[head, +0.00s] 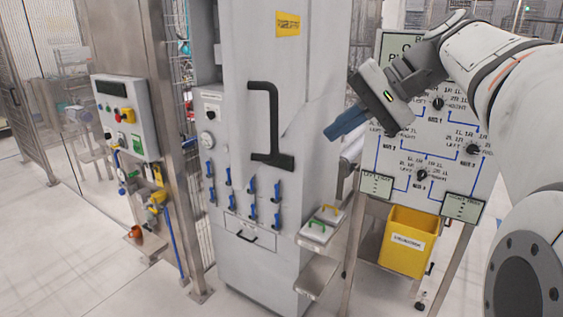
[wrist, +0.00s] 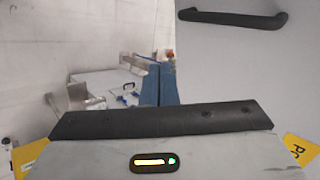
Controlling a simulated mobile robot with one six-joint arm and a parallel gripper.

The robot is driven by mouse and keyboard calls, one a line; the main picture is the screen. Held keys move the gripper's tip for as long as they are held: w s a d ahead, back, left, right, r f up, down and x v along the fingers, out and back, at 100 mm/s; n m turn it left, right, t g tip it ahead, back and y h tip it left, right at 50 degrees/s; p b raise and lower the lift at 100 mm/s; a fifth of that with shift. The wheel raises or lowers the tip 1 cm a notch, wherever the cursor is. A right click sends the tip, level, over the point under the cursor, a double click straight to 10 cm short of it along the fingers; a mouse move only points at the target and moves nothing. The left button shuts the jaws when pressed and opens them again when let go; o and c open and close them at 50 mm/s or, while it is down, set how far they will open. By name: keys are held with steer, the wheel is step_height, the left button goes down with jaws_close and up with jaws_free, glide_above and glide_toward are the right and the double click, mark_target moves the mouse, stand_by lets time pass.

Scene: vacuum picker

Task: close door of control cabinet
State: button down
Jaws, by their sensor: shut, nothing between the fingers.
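A tall grey cabinet (head: 310,70) with a yellow label stands in the middle of the head view. A long black handle (head: 270,125) is on its front panel. In the wrist view the grey panel (wrist: 240,65) fills the upper right, with a black handle (wrist: 235,17) at the top. I cannot tell how far the door stands open. My gripper (head: 336,130) is shut and empty, to the right of the cabinet handle and apart from it. Its blue fingers also show in the wrist view (wrist: 160,75), left of and below the handle.
Several blue levers (head: 252,190) and a small drawer (head: 248,232) are on the lower cabinet front. A control box (head: 126,115) on a post stands at left. A white board with dials (head: 430,140) and a yellow bin (head: 408,240) are at right. Floor is clear at front left.

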mark_target(276, 157)
steer(key=shift+a+r+p+x, duration=0.3)
steer(key=shift+p+x, duration=0.15)
steer(key=shift+x, duration=1.65)
steer(key=shift+a+r+p+x, duration=0.3)
steer(key=shift+p+x, duration=0.2)
steer(key=shift+x, duration=1.65)
steer(key=shift+a+r+p+x, duration=0.25)
steer(key=shift+r+p+x, duration=0.15)
steer(key=shift+x, duration=1.7)
steer(key=shift+w, duration=0.15)
